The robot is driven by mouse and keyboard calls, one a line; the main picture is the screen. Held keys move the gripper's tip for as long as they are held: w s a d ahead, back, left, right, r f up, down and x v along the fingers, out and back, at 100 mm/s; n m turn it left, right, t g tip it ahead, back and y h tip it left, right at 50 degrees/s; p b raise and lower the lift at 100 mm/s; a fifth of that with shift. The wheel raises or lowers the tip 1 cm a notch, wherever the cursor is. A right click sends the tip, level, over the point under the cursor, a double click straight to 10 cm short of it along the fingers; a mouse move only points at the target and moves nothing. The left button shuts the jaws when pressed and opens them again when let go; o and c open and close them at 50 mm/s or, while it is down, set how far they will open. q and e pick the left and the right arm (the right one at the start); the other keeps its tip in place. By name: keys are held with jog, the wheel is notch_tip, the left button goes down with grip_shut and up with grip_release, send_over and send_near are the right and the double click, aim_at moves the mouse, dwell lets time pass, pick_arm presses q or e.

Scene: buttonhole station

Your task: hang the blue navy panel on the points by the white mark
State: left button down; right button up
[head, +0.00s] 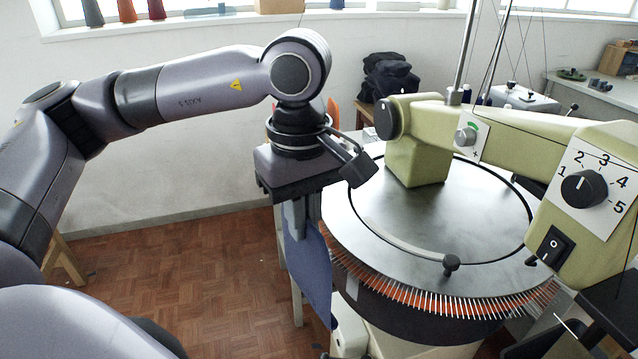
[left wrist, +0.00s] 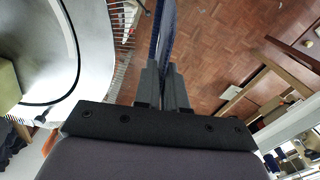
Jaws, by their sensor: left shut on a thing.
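The blue navy panel (head: 311,272) hangs down from my left gripper (head: 297,218), just left of the dial's rim. My left gripper is shut on its upper part. In the left wrist view the panel (left wrist: 164,35) shows nearly edge-on between the fingers (left wrist: 166,84). The points (head: 450,303) are a ring of thin metal pins over an orange band around the round dial. In the left wrist view the points (left wrist: 124,48) lie left of the panel, with a narrow gap showing. My right gripper does not show.
The dark dial plate (head: 440,220) carries a curved bar with a black knob (head: 451,263). A green machine arm (head: 530,128) with a numbered dial knob (head: 584,189) reaches over it. Dark folded cloth (head: 390,76) lies behind. The parquet floor (head: 190,275) at left is clear.

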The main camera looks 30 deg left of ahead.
aim_at(336, 243)
pick_arm(q)
jog(key=shift+a+r+n, duration=0.1)
jog(key=shift+r+n, duration=0.2)
jog(key=shift+r, duration=0.45)
jog(key=shift+f, duration=0.45)
jog(key=f+b, duration=0.1)
jog(key=f, duration=0.2)
jog(key=f+b, duration=0.1)
jog(key=f, duration=0.2)
jog(key=f+b, duration=0.1)
jog(key=f, duration=0.2)
jog(key=shift+w+d, duration=0.2)
jog(key=shift+w, duration=0.2)
jog(key=shift+w+d, duration=0.35)
jog(key=shift+w, duration=0.5)
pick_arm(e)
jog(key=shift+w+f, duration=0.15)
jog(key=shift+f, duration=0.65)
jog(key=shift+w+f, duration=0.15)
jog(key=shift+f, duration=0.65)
pick_arm(q)
jog(key=shift+w+d+b, duration=0.25)
jog(key=shift+w+d, duration=0.05)
jog(key=shift+w, duration=0.45)
jog(key=shift+w+d+b, duration=0.2)
jog(key=shift+w+d, duration=0.1)
jog(key=shift+w, duration=0.4)
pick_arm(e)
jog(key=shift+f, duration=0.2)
